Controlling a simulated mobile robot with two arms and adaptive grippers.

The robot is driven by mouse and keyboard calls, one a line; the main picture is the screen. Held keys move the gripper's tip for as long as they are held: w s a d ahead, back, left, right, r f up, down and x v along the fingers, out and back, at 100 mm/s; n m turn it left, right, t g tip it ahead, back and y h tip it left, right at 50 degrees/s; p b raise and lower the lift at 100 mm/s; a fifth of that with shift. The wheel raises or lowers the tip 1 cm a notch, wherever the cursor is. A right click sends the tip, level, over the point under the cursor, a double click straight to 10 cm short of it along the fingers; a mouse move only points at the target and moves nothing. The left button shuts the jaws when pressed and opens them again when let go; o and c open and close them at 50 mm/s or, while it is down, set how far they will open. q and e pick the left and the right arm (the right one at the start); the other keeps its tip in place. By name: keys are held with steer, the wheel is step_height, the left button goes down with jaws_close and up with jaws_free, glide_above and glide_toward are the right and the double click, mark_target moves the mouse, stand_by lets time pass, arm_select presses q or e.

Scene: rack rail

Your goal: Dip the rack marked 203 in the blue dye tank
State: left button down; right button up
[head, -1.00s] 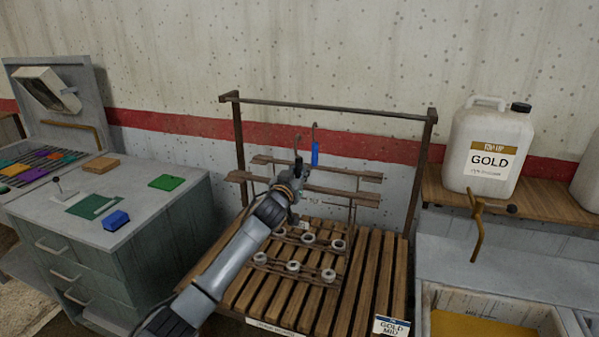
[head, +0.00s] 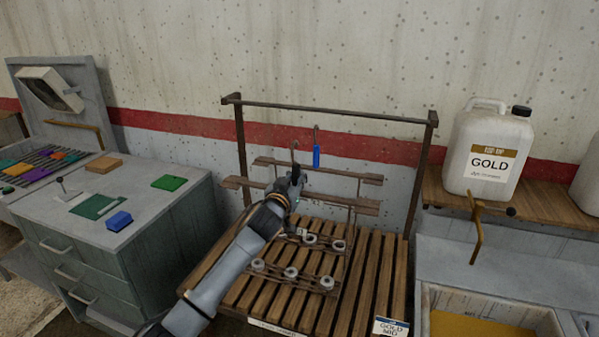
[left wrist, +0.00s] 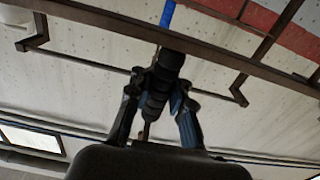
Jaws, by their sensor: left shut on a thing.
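A brown rack with wooden crossbars (head: 355,205) and several white ring-like pieces (head: 291,272) on its lower tier is in the middle of the head view, below a rail. I cannot read a number on it. My left gripper (head: 291,184) is at its upper middle, shut on a black ribbed grip (left wrist: 160,85) between the fingers in the left wrist view. A hook with a blue part (head: 316,157) rises just right of the gripper. I cannot tell whether it touches the rail. No blue dye tank is recognisable. My right gripper is out of view.
The rail frame (head: 330,112) stands over a slatted wooden platform (head: 375,270). A grey cabinet (head: 130,220) with coloured blocks is at left. At right are a jug marked GOLD (head: 488,155), a brass lever (head: 478,230) and a basin holding yellow liquid (head: 480,327).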

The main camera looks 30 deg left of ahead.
arm_select(q)
steer(key=shift+p+v, duration=0.9)
steer(key=shift+v, duration=1.9)
steer(key=shift+r, duration=0.15)
steer(key=c, duration=1.9)
jaws_free()
steer(key=shift+w, duration=0.1)
jaws_close()
